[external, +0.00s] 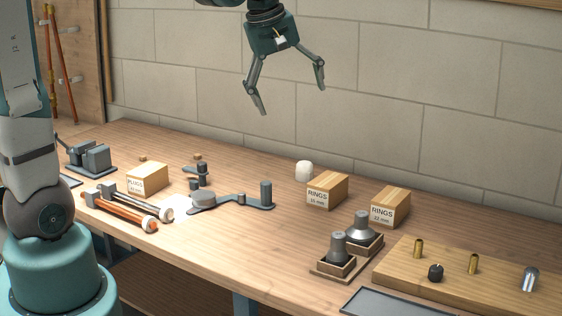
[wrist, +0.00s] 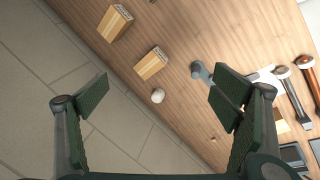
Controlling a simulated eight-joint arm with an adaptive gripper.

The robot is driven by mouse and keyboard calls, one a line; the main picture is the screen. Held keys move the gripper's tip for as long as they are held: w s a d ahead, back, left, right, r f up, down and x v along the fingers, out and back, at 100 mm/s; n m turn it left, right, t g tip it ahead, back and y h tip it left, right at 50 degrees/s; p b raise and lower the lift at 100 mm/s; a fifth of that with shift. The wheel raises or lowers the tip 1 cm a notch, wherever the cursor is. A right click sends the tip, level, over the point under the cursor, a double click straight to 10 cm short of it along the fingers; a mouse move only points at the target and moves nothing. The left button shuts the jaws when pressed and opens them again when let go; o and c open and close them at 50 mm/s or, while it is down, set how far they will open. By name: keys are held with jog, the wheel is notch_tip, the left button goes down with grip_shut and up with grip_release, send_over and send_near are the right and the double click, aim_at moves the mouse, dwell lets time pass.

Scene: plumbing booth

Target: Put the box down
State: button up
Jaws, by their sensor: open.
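My gripper (external: 292,100) is open and empty, high above the back of the bench near the wall. Three cardboard boxes rest on the bench, all apart from my gripper. One box labelled RINGS (external: 327,191) stands right of centre, also seen in the wrist view (wrist: 151,63). A second RINGS box (external: 390,207) stands to its right, also in the wrist view (wrist: 115,22). The PLUGS box (external: 147,179) stands at the left; in the wrist view my right finger partly hides what looks like it.
A white roll (external: 304,170) stands beside the nearer RINGS box. Grey funnel-like parts (external: 339,246) sit in trays before the boxes. A wooden board (external: 430,262) with small fittings lies at right.

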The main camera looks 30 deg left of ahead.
jog(key=s+a+m+t, duration=0.1)
jog(key=s+a+m, duration=0.2)
jog(key=s, duration=0.5)
jog(key=s+a+f+m+t+y, duration=0.1)
jog(key=s+a+m, duration=0.2)
jog(key=s+a, duration=0.2)
jog(key=s+a+m+t, duration=0.1)
jog(key=s+a+m, duration=0.2)
jog(key=s, duration=0.8)
jog(key=shift+a+f+t, duration=0.3)
jog(key=shift+a+f, duration=0.1)
jog(key=shift+a, duration=0.2)
jog(key=shift+o, duration=0.4)
jog(key=shift+w, duration=0.1)
